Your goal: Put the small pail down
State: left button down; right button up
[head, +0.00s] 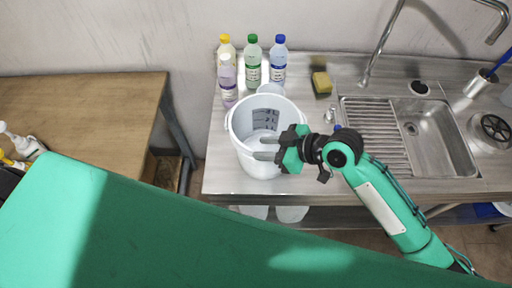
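The small pail (254,163) is white and open-topped, and stands upright at the left part of the steel counter. Dark markings show on its inner wall. I cannot tell for certain whether its base touches the counter. My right gripper (265,148) is at the pail's right side, its two fingers reaching left over the mouth area. The fingers are apart with a gap between them, and I see nothing clearly clamped there. Part of the pail's right rim is hidden behind the gripper. My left gripper is not in view.
Bottles with yellow (226,44), green (252,62) and blue (278,60) caps and a purple bottle (228,82) stand behind the pail. A sponge (321,83) and the sink (432,130) are to the right. A wooden table (90,115) is left, across a gap.

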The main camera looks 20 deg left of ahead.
jog(key=b+v, duration=0.2)
jog(key=v, duration=0.6)
dwell(0.4)
